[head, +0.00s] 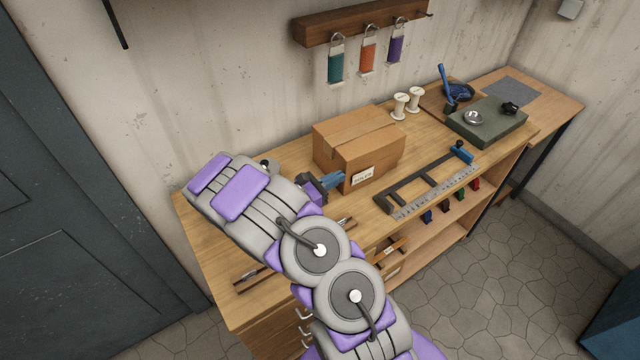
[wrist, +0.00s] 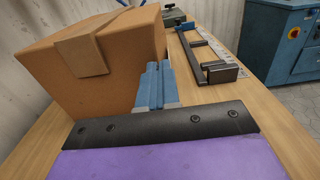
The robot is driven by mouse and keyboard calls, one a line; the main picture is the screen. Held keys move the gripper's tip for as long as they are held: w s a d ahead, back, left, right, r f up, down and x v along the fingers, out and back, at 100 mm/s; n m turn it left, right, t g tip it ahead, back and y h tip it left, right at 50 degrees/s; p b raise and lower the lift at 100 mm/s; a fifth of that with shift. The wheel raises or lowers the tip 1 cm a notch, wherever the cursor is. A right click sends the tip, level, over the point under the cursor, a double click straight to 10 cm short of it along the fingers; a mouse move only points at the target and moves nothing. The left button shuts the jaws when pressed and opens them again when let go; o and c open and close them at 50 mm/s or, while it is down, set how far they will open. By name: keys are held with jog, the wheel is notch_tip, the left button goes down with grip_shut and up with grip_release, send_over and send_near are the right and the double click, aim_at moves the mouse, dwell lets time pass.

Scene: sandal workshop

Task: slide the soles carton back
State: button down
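The soles carton (head: 340,137) is a closed brown cardboard box with a tape strip over its top and a small white label on its front. It stands upright on the wooden workbench (head: 285,160). In the wrist view the carton (wrist: 90,65) fills the upper left. My gripper (head: 335,179) is at the carton's near left lower side. Its blue fingers (wrist: 154,86) are together with nothing visible between them, overlapping the carton's lower right edge in the wrist view. I cannot tell whether the fingertips touch the cardboard.
A dark frame (head: 425,185) and a metal ruler (head: 435,192) lie right of the carton. White spools (head: 401,105) stand behind it to the right. A green slab (head: 487,122) is farther right. The wall with a hanging rack (head: 362,20) rises behind the bench.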

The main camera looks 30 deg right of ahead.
aim_at(364, 164)
jog(key=d, duration=1)
jog(key=shift+w+d+f, duration=0.1)
jog(key=shift+w+d, duration=0.05)
jog(key=shift+d, duration=0.2)
jog(key=shift+a, duration=0.15)
dwell(0.5)
